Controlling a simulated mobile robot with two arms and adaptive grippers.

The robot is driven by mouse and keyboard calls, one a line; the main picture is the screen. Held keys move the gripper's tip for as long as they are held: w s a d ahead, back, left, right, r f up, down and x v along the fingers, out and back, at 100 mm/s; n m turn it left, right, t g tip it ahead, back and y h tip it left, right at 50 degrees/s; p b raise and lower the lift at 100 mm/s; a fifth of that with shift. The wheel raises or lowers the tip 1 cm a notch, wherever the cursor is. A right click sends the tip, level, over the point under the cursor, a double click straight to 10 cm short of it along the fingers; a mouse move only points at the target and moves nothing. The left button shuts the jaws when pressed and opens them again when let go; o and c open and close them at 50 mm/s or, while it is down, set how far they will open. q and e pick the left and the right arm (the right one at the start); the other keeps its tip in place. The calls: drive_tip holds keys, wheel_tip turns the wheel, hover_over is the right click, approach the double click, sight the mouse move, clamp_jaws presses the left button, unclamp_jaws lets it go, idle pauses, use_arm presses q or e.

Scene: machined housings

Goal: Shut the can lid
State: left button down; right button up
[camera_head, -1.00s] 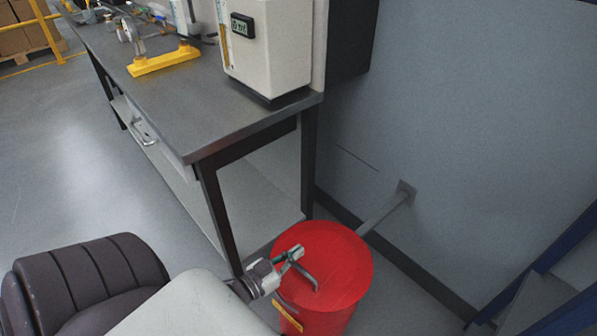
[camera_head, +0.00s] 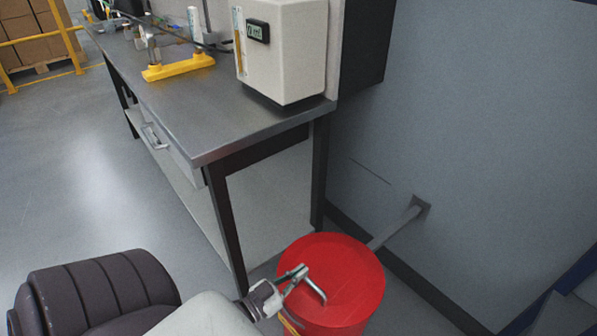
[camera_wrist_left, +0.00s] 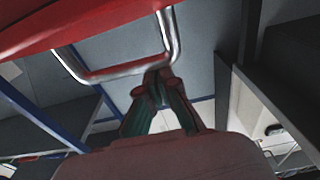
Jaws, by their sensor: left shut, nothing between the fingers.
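A red can (camera_head: 318,325) stands on the floor by the workbench's near end. Its round red lid (camera_head: 345,265) lies across the top, and I see no gap under it from the head. A bent metal handle (camera_head: 317,291) is on the lid; it also shows in the left wrist view (camera_wrist_left: 110,76), beside the red lid (camera_wrist_left: 60,22). My left gripper (camera_head: 300,271) is over the lid's left part, close to the handle. Its fingers (camera_wrist_left: 156,82) are together and empty; I cannot tell whether they touch the handle. My right gripper is out of view.
The grey workbench (camera_head: 215,125) stands behind and left of the can, its dark leg close by. A white instrument box (camera_head: 290,55) and a yellow stand (camera_head: 178,67) are on it. A wall (camera_head: 460,130) with a grey bar (camera_head: 395,228) is behind. Open floor lies left.

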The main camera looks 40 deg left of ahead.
use_arm(q)
drive_tip(key=shift+s+d+f+g, duration=0.15)
drive_tip(key=shift+s+f, duration=0.1)
drive_tip(key=shift+f, duration=0.25)
drive_tip(key=shift+s+f+g, duration=0.15)
drive_tip(key=shift+s+f, duration=0.05)
drive_tip(key=shift+f, duration=0.25)
drive_tip(key=shift+s, duration=0.45)
drive_tip(key=s+a+r, duration=0.1)
drive_tip(key=s+a, duration=0.1)
drive_tip(key=s, duration=0.8)
drive_tip(key=shift+s, duration=0.1)
